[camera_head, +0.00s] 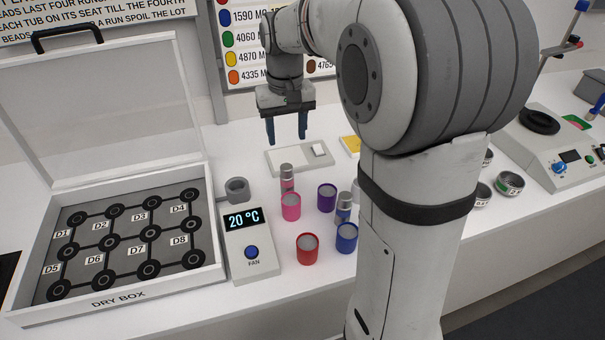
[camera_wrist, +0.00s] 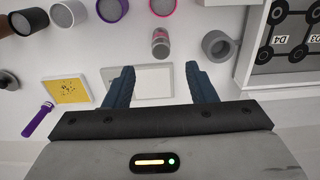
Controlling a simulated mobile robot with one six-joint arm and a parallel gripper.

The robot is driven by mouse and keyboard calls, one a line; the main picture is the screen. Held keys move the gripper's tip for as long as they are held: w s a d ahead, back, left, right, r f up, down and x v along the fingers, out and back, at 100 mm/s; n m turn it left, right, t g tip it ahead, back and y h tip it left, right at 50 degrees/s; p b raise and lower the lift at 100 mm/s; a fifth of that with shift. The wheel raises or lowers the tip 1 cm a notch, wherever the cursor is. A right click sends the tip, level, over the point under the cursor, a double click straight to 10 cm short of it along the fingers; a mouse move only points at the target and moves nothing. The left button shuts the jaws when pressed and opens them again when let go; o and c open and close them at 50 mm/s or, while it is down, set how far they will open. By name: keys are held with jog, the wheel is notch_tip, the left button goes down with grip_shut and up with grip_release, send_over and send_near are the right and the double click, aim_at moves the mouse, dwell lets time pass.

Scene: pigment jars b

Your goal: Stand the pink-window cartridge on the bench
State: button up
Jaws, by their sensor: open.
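The pink-window cartridge (camera_head: 287,178) is a silver cylinder with a pink band. It looks upright on the bench, just behind the pink tub (camera_head: 290,207), which hides its lower end in the head view. In the wrist view the cartridge (camera_wrist: 160,44) is apart from the pink tub (camera_wrist: 162,5). My gripper (camera_head: 287,129) is open and empty above the bench, over the pale flat tray (camera_head: 277,160). In the wrist view the cartridge lies beyond my open fingertips (camera_wrist: 157,72), roughly centred between them.
A grey round holder (camera_head: 237,190) and the fan box (camera_head: 251,246) stand left of the cartridge, beside the open dry box (camera_head: 215,265). Purple (camera_head: 326,198), red (camera_head: 307,249) and blue (camera_head: 346,239) tubs and a blue-window cartridge (camera_head: 344,207) are at right and front.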

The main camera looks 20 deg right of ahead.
jog(key=s+f+t, duration=0.1)
jog(key=s+f, duration=0.1)
jog(key=s, duration=0.8)
jog(key=s+f+t, duration=0.1)
jog(key=s+f, duration=0.1)
jog(key=s, duration=0.9)
jog(key=shift+f+t, duration=0.2)
jog(key=shift+t, duration=0.1)
jog(key=shift+s, duration=0.1)
jog(key=shift+c, duration=0.5)
